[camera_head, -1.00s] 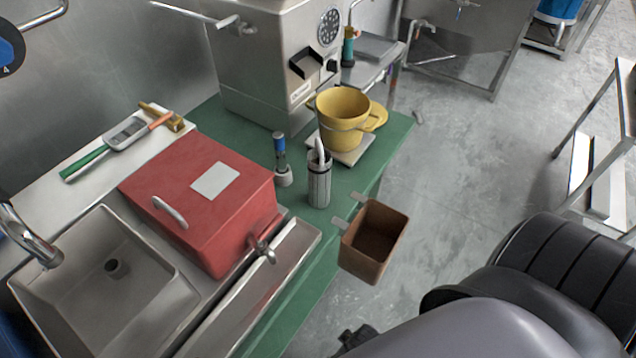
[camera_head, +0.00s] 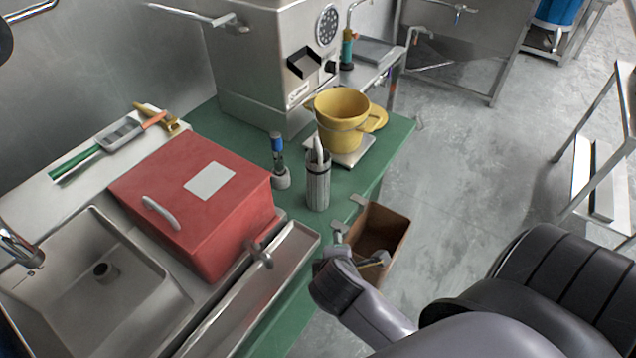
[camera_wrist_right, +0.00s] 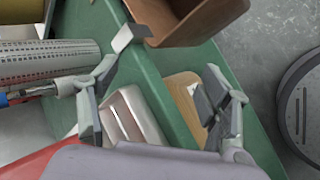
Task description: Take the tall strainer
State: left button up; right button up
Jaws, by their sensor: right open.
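The tall strainer (camera_head: 318,190) is a slim, perforated metal cylinder standing upright on the green counter, with a pale pointed object sticking out of its top. In the right wrist view, a perforated cylinder (camera_wrist_right: 40,62) lies across the left side, beyond my left-hand finger. My right gripper (camera_head: 360,250) is open, below and to the right of the strainer in the head view, near the counter's front edge and apart from the strainer. Both its fingers show in the right wrist view (camera_wrist_right: 160,100), spread with nothing held between them. My left gripper is not in view.
A brown bin (camera_head: 385,232) hangs at the counter edge beside my right gripper. A blue-topped tool (camera_head: 278,160) stands left of the strainer, a yellow bucket (camera_head: 342,118) behind it. A red box (camera_head: 190,215) sits by the sink (camera_head: 105,305).

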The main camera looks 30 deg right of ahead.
aim_at(316, 188)
jog(key=w+r+n+t+h, duration=0.2)
jog(key=w+r+n, duration=0.1)
jog(key=r+n, duration=0.1)
jog(key=w+r+n+t+h, duration=0.2)
jog(key=w+r+n+h, duration=0.1)
jog(key=w+r+n, duration=0.1)
jog(key=w+r+n+t+h, duration=0.2)
jog(key=w+r+n, duration=0.2)
jog(key=n, duration=0.3)
jog(key=shift+w+d+r+t+h, duration=0.15)
jog(key=shift+r+t, duration=0.05)
jog(key=shift+r, duration=0.25)
jog(key=shift+w+d+r+t+h, duration=0.1)
jog(key=shift+r+t+h, duration=0.1)
jog(key=shift+r, duration=0.2)
jog(key=shift+n, duration=0.3)
notch_tip(316, 188, down, 7)
jog(key=shift+f+b, duration=0.1)
jog(key=shift+b, duration=0.2)
jog(key=shift+w+d+f, duration=0.1)
jog(key=shift+w+f, duration=0.05)
jog(key=shift+f, duration=0.1)
jog(key=p+x, duration=0.1)
jog(key=x, duration=0.5)
jog(key=shift+w+d, duration=0.45)
jog(key=shift+c, duration=0.4)
